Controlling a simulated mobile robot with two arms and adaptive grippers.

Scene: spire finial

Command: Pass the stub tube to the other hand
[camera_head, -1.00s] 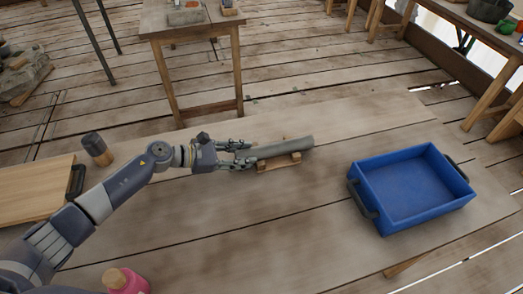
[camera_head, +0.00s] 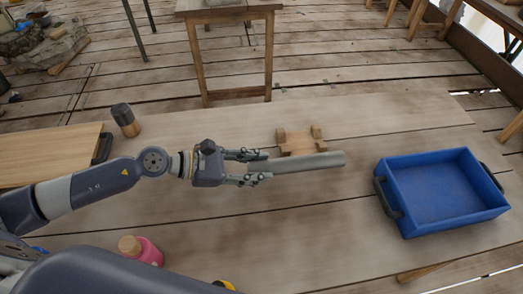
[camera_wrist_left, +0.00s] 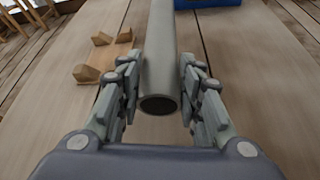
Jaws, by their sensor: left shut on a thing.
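The stub tube (camera_head: 305,162) is a grey-green hollow pipe, held roughly level above the table (camera_head: 300,225). My left gripper (camera_head: 256,167) is shut on its left end, and the tube points right toward the blue crate. In the left wrist view the tube (camera_wrist_left: 161,60) runs away from me between the two fingers of my left gripper (camera_wrist_left: 160,95), its open near end facing the camera. The right gripper does not show in either view.
A small wooden cradle (camera_head: 300,142) stands empty just behind the tube. The blue crate (camera_head: 393,200) is at the right. A dark cylinder with a wooden base (camera_head: 126,120), a wooden board (camera_head: 45,160) and a pink bottle (camera_head: 145,251) are at the left. The front middle is clear.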

